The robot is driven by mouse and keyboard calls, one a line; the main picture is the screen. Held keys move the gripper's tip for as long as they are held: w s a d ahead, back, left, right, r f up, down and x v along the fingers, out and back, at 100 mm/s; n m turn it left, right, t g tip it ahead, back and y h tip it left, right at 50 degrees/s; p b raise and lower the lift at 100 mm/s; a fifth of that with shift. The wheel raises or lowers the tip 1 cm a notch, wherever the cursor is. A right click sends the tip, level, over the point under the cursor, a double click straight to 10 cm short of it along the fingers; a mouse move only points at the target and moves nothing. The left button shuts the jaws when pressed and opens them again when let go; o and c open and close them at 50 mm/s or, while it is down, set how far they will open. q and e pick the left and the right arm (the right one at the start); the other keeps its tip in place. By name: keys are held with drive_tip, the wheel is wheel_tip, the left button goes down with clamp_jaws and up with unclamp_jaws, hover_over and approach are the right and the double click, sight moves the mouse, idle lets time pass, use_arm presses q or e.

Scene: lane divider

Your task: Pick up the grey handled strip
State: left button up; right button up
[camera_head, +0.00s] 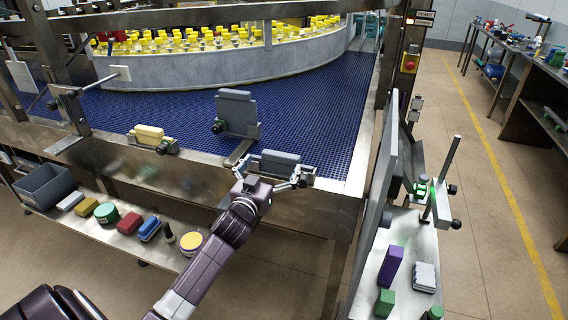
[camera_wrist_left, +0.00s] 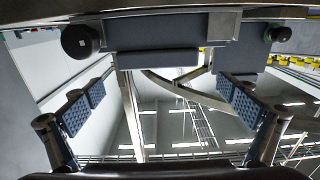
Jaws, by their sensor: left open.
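A grey strip (camera_head: 280,160) with a dark round knob lies at the near edge of the blue conveyor. My left gripper (camera_head: 273,180) is right at it, on the near side, with its fingers spread. In the left wrist view, the grey strip (camera_wrist_left: 158,59) shows ahead of the open left gripper (camera_wrist_left: 165,106), in the gap between the padded fingers. I see no finger closed on it; whether any touches it is unclear. A taller grey plate (camera_head: 237,108) with a black knob stands upright farther back on the conveyor. My right gripper is not in view.
A yellow block (camera_head: 148,133) sits on a bracket at the conveyor's left edge. A lower shelf holds a grey bin (camera_head: 44,186) and several coloured items. A grey panel (camera_head: 378,195) and a post stand on the right. The blue conveyor (camera_head: 310,115) is mostly bare.

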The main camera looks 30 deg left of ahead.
sight(280, 156)
use_arm(q)
drive_tip(key=shift+w+a+f, duration=0.1)
drive_tip(key=shift+w+a, duration=0.2)
drive_tip(key=shift+w, duration=0.25)
drive_tip(key=w+p, duration=0.1)
drive_tip(key=w, duration=0.2)
drive_tip(key=shift+w, duration=0.35)
drive_tip(key=shift+w+a+f, duration=0.15)
drive_tip(key=shift+w+a, duration=0.15)
drive_tip(key=shift+w, duration=0.35)
drive_tip(key=c, duration=1.2)
